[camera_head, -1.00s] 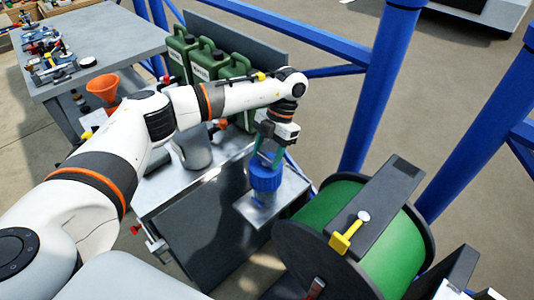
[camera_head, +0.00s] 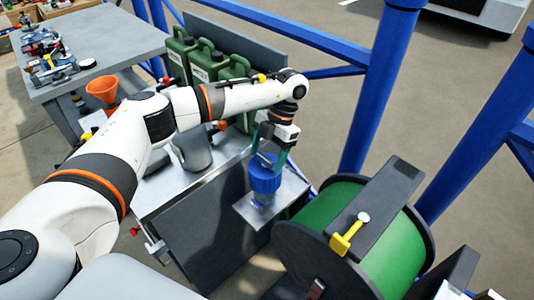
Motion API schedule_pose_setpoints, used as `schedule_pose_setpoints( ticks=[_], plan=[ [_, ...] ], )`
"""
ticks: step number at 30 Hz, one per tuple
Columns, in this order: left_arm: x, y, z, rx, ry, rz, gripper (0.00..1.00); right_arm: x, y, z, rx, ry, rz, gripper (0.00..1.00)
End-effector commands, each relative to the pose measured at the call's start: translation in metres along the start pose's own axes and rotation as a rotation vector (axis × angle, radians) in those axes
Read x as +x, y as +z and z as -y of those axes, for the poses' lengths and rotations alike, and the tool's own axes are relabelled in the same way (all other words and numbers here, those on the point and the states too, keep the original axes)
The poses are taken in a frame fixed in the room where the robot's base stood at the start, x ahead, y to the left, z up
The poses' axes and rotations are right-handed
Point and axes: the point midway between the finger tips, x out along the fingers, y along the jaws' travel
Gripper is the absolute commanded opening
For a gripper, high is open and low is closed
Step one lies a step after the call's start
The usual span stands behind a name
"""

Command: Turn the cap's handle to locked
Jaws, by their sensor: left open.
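The blue cap (camera_head: 265,179) sits upright on a metal plate at the right end of the grey bench. Its handle (camera_head: 266,160) shows as a small grey piece on top, partly hidden by my fingers. My left gripper (camera_head: 270,160) points down over the cap, with its teal fingers apart on either side of the handle. I cannot tell whether the fingers touch the handle. My right gripper is not in view.
A green reel (camera_head: 372,235) with a yellow lever (camera_head: 346,238) stands close on the right. Green canisters (camera_head: 207,62) and an orange funnel (camera_head: 102,89) are behind my arm. Blue frame posts (camera_head: 380,85) rise behind the bench.

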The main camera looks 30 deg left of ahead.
Motion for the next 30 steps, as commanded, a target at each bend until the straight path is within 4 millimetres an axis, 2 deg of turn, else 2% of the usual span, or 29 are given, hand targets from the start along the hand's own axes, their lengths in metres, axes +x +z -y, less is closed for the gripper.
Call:
schedule_pose_setpoints(
  ticks=[4,7,16,21,30],
  plan=[
    [-0.005,-0.001,0.0,-0.001,0.0,-0.002,0.76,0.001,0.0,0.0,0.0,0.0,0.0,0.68],
    [-0.018,-0.001,0.0,-0.001,-0.001,-0.003,0.76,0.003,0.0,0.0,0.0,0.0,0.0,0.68],
    [-0.083,-0.001,0.0,-0.001,-0.002,-0.004,0.76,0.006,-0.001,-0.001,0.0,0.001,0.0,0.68],
    [-0.11,0.0,0.0,-0.001,-0.001,-0.001,0.76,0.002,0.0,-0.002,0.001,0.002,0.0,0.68],
    [-0.12,0.0,0.0,0.0,0.0,0.0,0.76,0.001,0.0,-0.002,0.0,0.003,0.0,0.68]
  ],
)
